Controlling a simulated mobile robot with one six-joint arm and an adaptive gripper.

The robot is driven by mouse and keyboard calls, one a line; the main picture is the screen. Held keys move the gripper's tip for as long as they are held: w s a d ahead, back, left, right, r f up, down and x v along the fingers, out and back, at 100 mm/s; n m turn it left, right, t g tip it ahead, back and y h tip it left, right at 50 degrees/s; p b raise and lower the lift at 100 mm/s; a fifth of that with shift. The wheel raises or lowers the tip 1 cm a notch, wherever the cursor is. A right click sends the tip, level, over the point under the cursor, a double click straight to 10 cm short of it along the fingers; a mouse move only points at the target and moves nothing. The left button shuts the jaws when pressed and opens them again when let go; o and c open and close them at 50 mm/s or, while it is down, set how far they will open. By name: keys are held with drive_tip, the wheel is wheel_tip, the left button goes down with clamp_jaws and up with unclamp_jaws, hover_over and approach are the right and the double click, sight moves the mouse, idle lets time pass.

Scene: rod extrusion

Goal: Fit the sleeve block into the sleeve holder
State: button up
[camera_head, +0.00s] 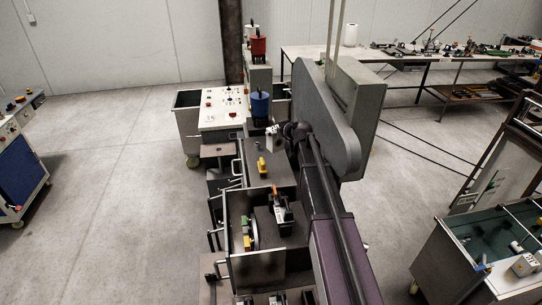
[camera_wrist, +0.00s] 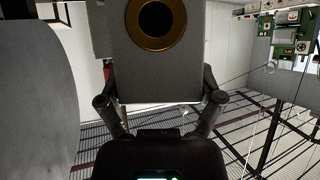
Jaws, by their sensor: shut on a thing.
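The sleeve block (camera_wrist: 158,73) is a grey block with a brass-rimmed dark round hole, and it fills the upper middle of the wrist view. My gripper (camera_wrist: 160,108) is shut on it, with one finger at each side. In the head view the light grey block (camera_head: 272,143) shows small at the end of my arm, above the machine bed, with my gripper (camera_head: 283,131) close to its right. I cannot make out the sleeve holder for certain in either view.
A large grey machine housing (camera_head: 330,115) stands right beside my arm. A yellow part (camera_head: 262,166) sits on the dark machine top below. A white control panel (camera_head: 222,108) and a blue hopper (camera_head: 260,104) stand behind. Open floor (camera_head: 110,180) lies to the left.

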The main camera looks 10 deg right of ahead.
sight(278, 150)
drive_tip(key=shift+f+b, duration=2.75)
drive_tip(key=shift+f, duration=0.15)
drive_tip(key=shift+f+b, duration=1.85)
drive_tip(key=shift+f, duration=0.15)
drive_tip(key=o, duration=1.1)
drive_tip(key=shift+c, duration=0.2)
drive_tip(key=shift+s+d+r+p, duration=0.15)
drive_tip(key=shift+s+r+p, duration=0.25)
drive_tip(key=shift+s+r, duration=0.1)
drive_tip(key=p+v, duration=0.5)
drive_tip(key=v, duration=0.6)
